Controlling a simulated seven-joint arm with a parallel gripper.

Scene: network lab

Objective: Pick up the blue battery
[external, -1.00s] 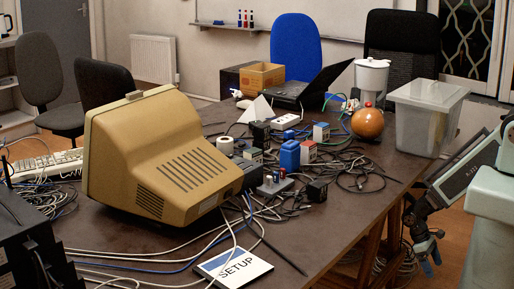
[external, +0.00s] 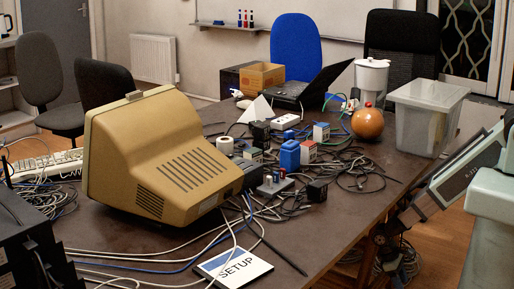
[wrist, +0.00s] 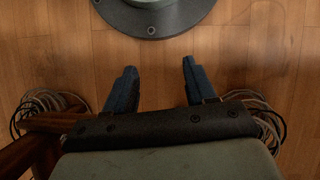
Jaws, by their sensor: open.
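A blue block-shaped object (external: 289,155), which looks like the blue battery, stands upright among cables on the brown table (external: 340,215) in the external view. My gripper (wrist: 160,82) is open and empty, with two blue fingers apart over the wooden floor. In the external view it hangs low beside the table's right edge, partly hidden and hard to make out, well away from the blue object. The wrist view shows no battery.
A beige monitor (external: 165,155) stands left of the blue object. An orange sphere (external: 367,124) and a clear plastic bin (external: 425,118) stand to its right. Black cables (external: 355,170) surround it. The table's right edge lies between my gripper and these things.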

